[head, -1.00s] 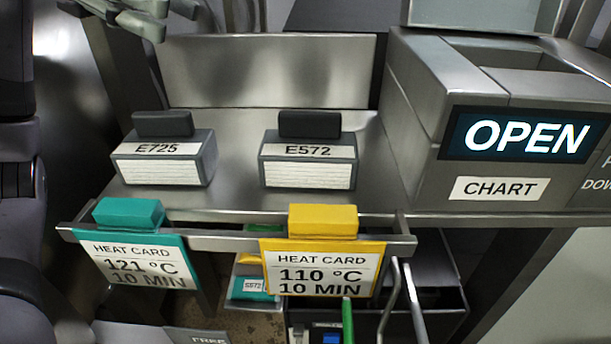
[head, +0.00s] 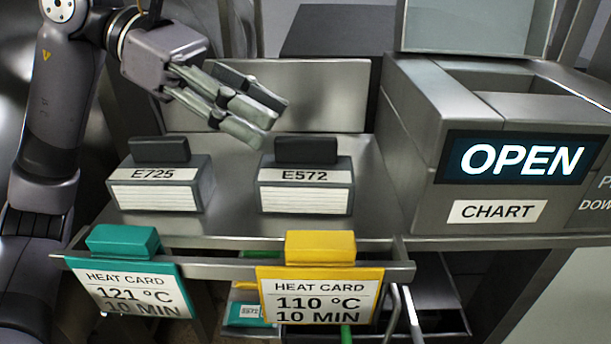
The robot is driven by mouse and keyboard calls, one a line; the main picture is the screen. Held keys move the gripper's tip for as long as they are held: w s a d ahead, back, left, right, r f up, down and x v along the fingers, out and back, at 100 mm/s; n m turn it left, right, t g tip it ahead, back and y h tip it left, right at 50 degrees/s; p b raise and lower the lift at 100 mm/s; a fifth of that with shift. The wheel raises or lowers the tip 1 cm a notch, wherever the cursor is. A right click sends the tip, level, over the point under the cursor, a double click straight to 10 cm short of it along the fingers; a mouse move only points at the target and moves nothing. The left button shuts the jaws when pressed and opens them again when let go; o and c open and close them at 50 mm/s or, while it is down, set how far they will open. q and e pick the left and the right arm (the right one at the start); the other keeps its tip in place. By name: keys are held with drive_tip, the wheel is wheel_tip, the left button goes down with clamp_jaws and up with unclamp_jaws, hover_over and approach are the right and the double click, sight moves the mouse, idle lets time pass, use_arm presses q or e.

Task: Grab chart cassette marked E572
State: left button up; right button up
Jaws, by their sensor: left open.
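The chart cassette marked E572 (head: 305,193) stands upright on the steel shelf (head: 232,222). It is a grey box with a dark grip block on top and a white lined label. A similar cassette marked E725 (head: 158,190) stands to its left. My left gripper (head: 266,122) is open and empty. In the picture its fingertips are just above and left of the E572 grip block, apart from it as far as I can tell. My right gripper is not in view.
A steel chart unit (head: 415,150) with an OPEN display (head: 520,160) and an open top stands at right. A teal heat card (head: 130,285) and a yellow heat card (head: 320,293) hang on the front rail (head: 225,244). A steel back panel (head: 330,95) rises behind the cassettes.

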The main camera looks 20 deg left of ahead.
sight(303, 138)
use_arm(q)
drive_tip(key=x, duration=0.4)
drive_tip(key=shift+s+d+f+p, duration=0.15)
drive_tip(key=shift+s+d+p, duration=0.1)
drive_tip(key=shift+p, duration=0.1)
drive_tip(key=shift+a, duration=0.1)
clamp_jaws()
idle(0.5)
